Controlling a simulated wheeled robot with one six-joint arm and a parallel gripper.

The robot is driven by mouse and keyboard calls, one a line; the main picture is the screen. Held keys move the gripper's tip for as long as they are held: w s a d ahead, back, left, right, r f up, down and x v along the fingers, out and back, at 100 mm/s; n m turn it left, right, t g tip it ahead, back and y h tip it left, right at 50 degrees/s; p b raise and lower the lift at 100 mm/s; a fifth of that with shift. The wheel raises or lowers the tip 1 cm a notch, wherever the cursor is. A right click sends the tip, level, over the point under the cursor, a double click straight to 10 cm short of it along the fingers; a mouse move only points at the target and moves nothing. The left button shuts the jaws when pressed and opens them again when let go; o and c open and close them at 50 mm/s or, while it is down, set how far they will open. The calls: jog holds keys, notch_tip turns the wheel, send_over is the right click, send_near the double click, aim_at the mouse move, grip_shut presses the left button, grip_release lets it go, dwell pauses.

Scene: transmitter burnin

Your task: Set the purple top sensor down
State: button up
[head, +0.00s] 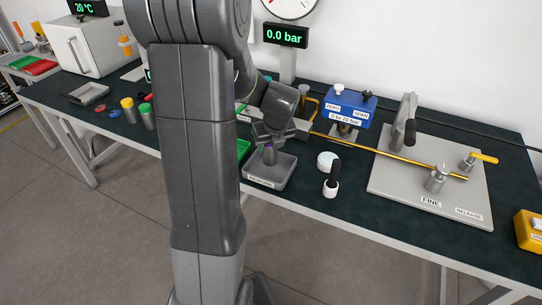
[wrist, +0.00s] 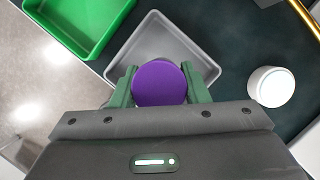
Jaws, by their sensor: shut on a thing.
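The purple top sensor (wrist: 160,83) shows as a round purple cap between the two green fingers of my gripper (wrist: 161,86) in the wrist view. The gripper is shut on it. In the head view the gripper (head: 268,143) is over the grey tray (head: 267,178), and a little of the purple sensor (head: 268,147) shows under it. The grey tray also shows below the sensor in the wrist view (wrist: 160,38). Whether the sensor's lower end touches the tray floor is hard to tell. The tray's front label is too small to read surely.
A green tray (wrist: 80,22) stands left of the grey one. A white round tub (wrist: 271,86) and a black-and-white bottle (head: 332,183) stand to the right. Colour-capped cylinders (head: 129,112) stand at left.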

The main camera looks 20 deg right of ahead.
aim_at(270, 154)
jog(key=shift+f, duration=1.85)
jog(key=shift+f, duration=0.15)
jog(key=o, duration=1.3)
jog(key=v, duration=1.2)
jog(key=shift+p, duration=0.3)
